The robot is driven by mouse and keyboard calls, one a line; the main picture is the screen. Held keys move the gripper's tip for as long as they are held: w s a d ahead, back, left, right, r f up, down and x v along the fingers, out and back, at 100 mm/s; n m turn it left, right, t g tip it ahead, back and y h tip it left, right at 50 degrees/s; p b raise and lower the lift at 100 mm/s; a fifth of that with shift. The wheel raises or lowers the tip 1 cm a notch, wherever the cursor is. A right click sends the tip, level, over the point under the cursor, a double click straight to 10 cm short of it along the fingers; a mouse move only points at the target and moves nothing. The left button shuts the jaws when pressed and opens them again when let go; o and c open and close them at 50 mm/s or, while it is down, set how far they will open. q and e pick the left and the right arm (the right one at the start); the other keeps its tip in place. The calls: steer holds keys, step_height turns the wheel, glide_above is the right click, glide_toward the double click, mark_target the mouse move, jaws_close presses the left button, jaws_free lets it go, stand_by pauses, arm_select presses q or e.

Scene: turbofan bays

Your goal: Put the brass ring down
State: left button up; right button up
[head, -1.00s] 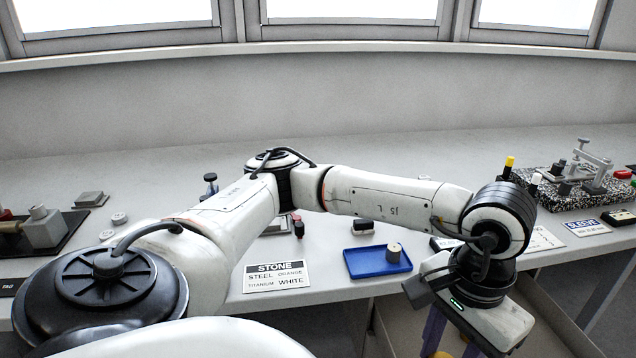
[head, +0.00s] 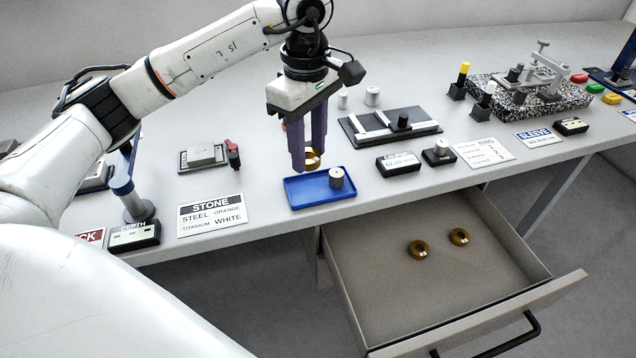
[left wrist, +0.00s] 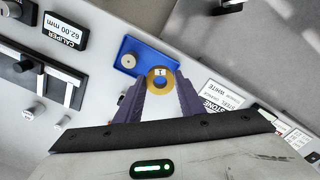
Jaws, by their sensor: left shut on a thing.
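My left gripper (head: 312,165) points down over the far edge of the blue tray. It is shut on a brass ring (head: 313,158), which is partly hidden by the purple fingers. In the left wrist view the brass ring (left wrist: 160,80) sits at the fingertips with a small white tag marked 1 showing in it. The blue tray (head: 305,197) lies near the bench's front edge, and the ring appears above it, apart from its floor. A small grey cylinder (head: 336,178) stands in the tray's right part. My right gripper is not in view.
The tray's left part is bare.

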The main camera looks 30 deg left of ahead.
arm_select(q)
steer(key=n, duration=0.1)
steer(key=w+a+n, duration=0.1)
steer(key=n, duration=0.1)
steer(key=shift+a+r, duration=0.3)
glide_above(306, 191)
steer(key=shift+n, duration=0.3)
step_height(306, 191, down, 5)
steer(key=shift+a+f+p, duration=0.1)
steer(key=shift+f+p, duration=0.05)
steer(key=shift+p, duration=0.25)
steer(key=shift+f, duration=2.4)
steer(key=o, duration=0.9)
steer(key=shift+c, duration=0.2)
step_height(306, 191, up, 12)
steer(key=shift+r+b, duration=0.15)
steer(key=shift+b, duration=0.35)
